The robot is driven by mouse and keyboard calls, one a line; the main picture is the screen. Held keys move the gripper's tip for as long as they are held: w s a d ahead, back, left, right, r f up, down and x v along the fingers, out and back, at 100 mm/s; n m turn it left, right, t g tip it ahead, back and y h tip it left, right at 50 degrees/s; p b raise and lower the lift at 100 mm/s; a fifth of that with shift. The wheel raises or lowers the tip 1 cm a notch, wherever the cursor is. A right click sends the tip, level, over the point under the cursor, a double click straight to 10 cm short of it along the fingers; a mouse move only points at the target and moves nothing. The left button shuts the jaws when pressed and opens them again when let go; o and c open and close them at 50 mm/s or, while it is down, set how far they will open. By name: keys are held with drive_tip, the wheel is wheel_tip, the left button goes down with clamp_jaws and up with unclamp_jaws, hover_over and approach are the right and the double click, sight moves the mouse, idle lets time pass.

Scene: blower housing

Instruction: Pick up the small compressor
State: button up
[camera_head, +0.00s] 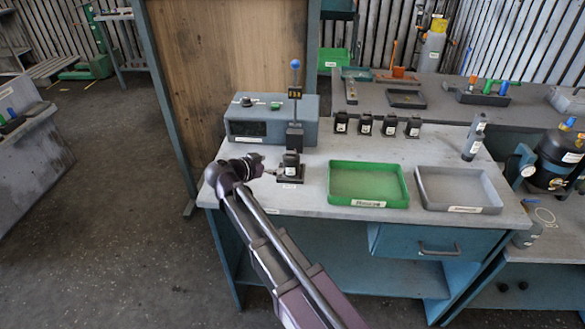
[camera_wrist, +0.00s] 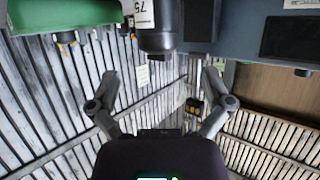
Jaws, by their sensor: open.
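A black tank unit with a gauge and a blue knob (camera_head: 553,157) stands at the right edge of the head view; it looks like the small compressor, though no readable label confirms this. My gripper (camera_head: 262,168) is far to its left, level with the bench top and just left of a small black labelled part (camera_head: 291,168) on a stand. In the wrist view my gripper (camera_wrist: 161,76) has its fingers spread with nothing between them. A dark cylindrical part (camera_wrist: 160,38) with a white label shows above the fingertips, in an upside-down picture.
A green tray (camera_head: 368,203) and a grey tray (camera_head: 458,208) lie empty on the bench. A grey-blue box (camera_head: 270,132) and a blue-topped post (camera_head: 295,100) stand behind the gripper. Several small black parts (camera_head: 365,124) form a row. A grey upright tool (camera_head: 474,138) stands right.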

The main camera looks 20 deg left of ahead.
sight(291, 152)
drive_tip(key=shift+b+x, duration=0.4)
drive_tip(key=shift+x, duration=1.4)
drive_tip(key=shift+r+b+x, duration=0.2)
drive_tip(key=shift+b+x, duration=0.55)
drive_tip(key=shift+x, duration=1.85)
drive_tip(key=shift+d, duration=0.1)
drive_tip(key=shift+c, duration=0.2)
drive_tip(key=c, duration=1.1)
drive_tip(key=shift+w+r, duration=0.1)
drive_tip(key=shift+r, duration=0.1)
drive_tip(key=shift+c, duration=0.2)
wheel_tip(291, 152, up, 4)
drive_tip(key=p, duration=0.4)
drive_tip(key=shift+f, duration=0.25)
drive_tip(key=s+d, duration=0.4)
drive_tip(key=s, duration=0.3)
drive_tip(key=s+d+r+p, duration=0.1)
drive_tip(key=s+d, duration=0.3)
drive_tip(key=s, duration=0.3)
